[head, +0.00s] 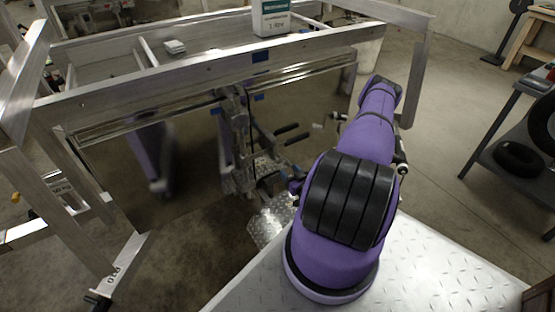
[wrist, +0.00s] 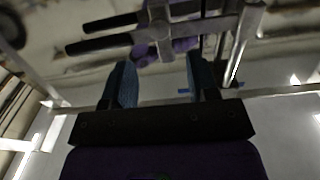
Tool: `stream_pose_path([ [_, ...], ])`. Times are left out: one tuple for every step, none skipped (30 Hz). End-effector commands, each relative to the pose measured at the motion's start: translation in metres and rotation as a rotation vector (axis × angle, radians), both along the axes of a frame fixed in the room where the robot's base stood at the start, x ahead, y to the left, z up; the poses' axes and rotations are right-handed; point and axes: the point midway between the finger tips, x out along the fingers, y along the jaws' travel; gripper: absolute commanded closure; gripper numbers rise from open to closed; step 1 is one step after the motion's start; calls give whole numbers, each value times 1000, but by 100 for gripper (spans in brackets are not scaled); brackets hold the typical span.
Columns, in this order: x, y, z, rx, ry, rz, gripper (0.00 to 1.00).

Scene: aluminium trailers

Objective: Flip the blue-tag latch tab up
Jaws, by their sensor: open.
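A metal latch assembly (head: 240,140) is on the shiny trailer panel in the head view, with small blue tags (head: 258,97) beside it. Two black-handled levers (head: 292,133) stick out from it to the right. In the wrist view the black handles (wrist: 105,45) and metal latch bars (wrist: 160,30) lie just beyond the fingertips. I cannot tell which part is the tab or whether anything touches.
The aluminium trailer frame (head: 170,88) runs above the panel, with a white-green carton (head: 271,18) on top. A frame leg (head: 416,85) stands right of my arm. A rack with tyres (head: 518,158) is at far right. Open concrete floor lies between.

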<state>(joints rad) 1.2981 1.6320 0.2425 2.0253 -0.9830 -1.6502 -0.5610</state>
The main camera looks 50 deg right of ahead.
Motion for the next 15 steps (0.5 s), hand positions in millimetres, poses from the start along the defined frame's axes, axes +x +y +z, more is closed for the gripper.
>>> stream_pose_path([
  [9, -3, 1, -3, -3, 1, 46],
  [14, -4, 1, -3, -3, 1, 46],
  [22, -7, 1, -2, -1, 1, 46],
  [27, -8, 1, -3, -2, 1, 46],
  [32, -10, 1, -4, -2, 1, 46],
  [39, -11, 1, -3, -1, 2, 46],
  [44, -13, 1, -4, -2, 2, 46],
  [48, -14, 1, -3, -2, 1, 46],
  [54, -16, 1, -2, 0, 1, 46],
  [58, -17, 1, -2, 0, 1, 46],
  [61, -18, 1, -2, -1, 1, 46],
  [66, -20, 1, -2, -1, 1, 46],
  [69, -21, 1, -2, 0, 1, 46],
  [71, -21, 0, -2, 0, 1, 46],
  [74, -22, 0, -2, 0, 1, 46],
])
